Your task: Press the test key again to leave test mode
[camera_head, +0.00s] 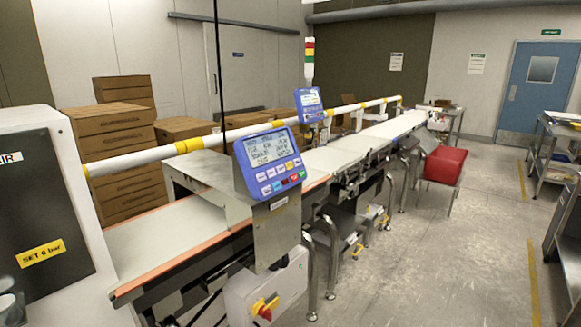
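A blue control panel (268,162) with a grey screen and several coloured keys stands on the metal housing over the near belt. Its keys (284,178) sit in rows below the screen; their labels are too small to read, so I cannot tell which is the test key. The screen shows dark text that I cannot read. A second blue panel (309,104) stands farther along the line. Neither of my grippers is in view.
The white belt (165,237) runs from the near left to the back right. A white cabinet (75,215) stands at the left edge. A red bin (445,165) stands right of the line. Cardboard boxes (120,160) are stacked behind.

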